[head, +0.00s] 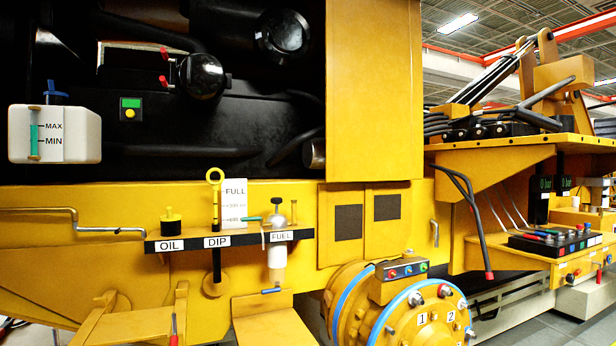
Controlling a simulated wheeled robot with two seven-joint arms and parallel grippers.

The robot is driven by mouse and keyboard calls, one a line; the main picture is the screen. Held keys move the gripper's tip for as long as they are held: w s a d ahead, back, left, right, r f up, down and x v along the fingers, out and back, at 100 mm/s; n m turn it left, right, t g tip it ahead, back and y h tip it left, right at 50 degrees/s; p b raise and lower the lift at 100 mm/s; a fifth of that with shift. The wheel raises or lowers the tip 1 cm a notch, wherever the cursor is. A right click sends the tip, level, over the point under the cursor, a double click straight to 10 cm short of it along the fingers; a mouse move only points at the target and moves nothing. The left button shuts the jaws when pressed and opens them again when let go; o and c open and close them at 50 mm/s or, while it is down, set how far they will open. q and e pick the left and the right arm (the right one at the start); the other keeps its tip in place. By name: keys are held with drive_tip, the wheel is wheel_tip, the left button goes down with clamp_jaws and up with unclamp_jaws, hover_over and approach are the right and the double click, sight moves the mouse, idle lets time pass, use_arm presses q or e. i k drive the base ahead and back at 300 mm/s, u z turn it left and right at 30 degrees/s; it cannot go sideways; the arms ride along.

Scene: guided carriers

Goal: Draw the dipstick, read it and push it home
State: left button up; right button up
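I cannot tell how deep the stick sits. A white card (235,203) reading FULL, with lower marks, stands just right of the stick. Neither of my grippers is in view.
The black shelf (190,243) also carries a yellow-capped OIL filler (171,228) and a FUEL filter (278,255) with a teal lever. A crank handle (75,222) juts out at left. A white MAX/MIN tank (85,135) hangs above. Yellow steps and a wheel hub (430,315) stand below.

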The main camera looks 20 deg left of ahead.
sight(214, 185)
drive_tip(key=z, duration=1.05)
drive_tip(key=k, duration=1)
drive_tip(key=u, duration=1.45)
drive_tip(key=i, duration=0.3)
